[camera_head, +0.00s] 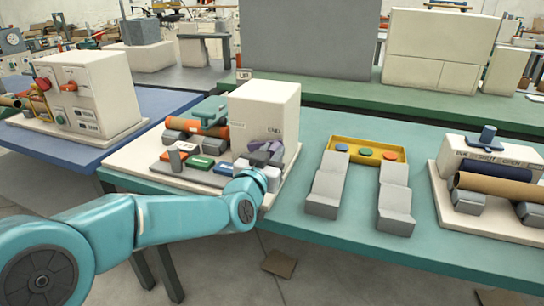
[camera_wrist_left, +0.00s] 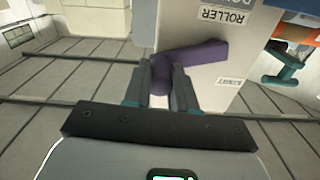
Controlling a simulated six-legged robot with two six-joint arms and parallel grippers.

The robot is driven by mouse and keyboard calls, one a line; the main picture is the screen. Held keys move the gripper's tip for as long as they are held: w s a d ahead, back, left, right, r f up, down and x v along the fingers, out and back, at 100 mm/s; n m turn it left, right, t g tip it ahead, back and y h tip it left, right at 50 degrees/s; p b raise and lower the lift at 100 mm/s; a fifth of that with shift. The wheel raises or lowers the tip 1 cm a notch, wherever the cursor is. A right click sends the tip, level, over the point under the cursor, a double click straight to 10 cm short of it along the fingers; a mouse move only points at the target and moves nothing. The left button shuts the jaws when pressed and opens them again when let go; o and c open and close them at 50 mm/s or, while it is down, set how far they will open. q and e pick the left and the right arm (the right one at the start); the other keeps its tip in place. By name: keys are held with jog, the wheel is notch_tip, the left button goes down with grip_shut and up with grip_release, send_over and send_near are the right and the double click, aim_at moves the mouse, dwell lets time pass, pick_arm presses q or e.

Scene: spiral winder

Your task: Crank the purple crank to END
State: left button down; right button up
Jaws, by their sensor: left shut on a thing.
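The purple crank (camera_head: 264,148) is on the face of the cream box (camera_head: 262,102) of the spiral winder, just below the END label (camera_head: 276,134). In the left wrist view the purple crank (camera_wrist_left: 207,51) has an arm pointing right and a knob at its left end. My left gripper (camera_head: 262,174) reaches in from the left, and its jaws (camera_wrist_left: 159,76) are shut on the knob. The gripper hides part of the crank in the head view. The right gripper does not show.
The winder's cream base (camera_head: 124,158) carries an orange roll (camera_head: 214,131), a teal handle and several coloured blocks close by. A yellow tray (camera_head: 366,148) and grey blocks stand to the right on the teal table. Another machine with rolls (camera_head: 490,185) is farther right.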

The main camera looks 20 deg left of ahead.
pick_arm(q)
jog(key=shift+a+r+n, duration=0.1)
jog(key=shift+r+n, duration=0.05)
jog(key=shift+n, duration=0.25)
jog(key=c, duration=0.9)
grip_release()
jog(key=shift+r, duration=0.1)
jog(key=s, duration=1.6)
jog(key=shift+s+a+p, duration=0.2)
jog(key=shift+a+p, duration=0.05)
jog(key=shift+p, duration=0.05)
jog(key=shift+a, duration=0.1)
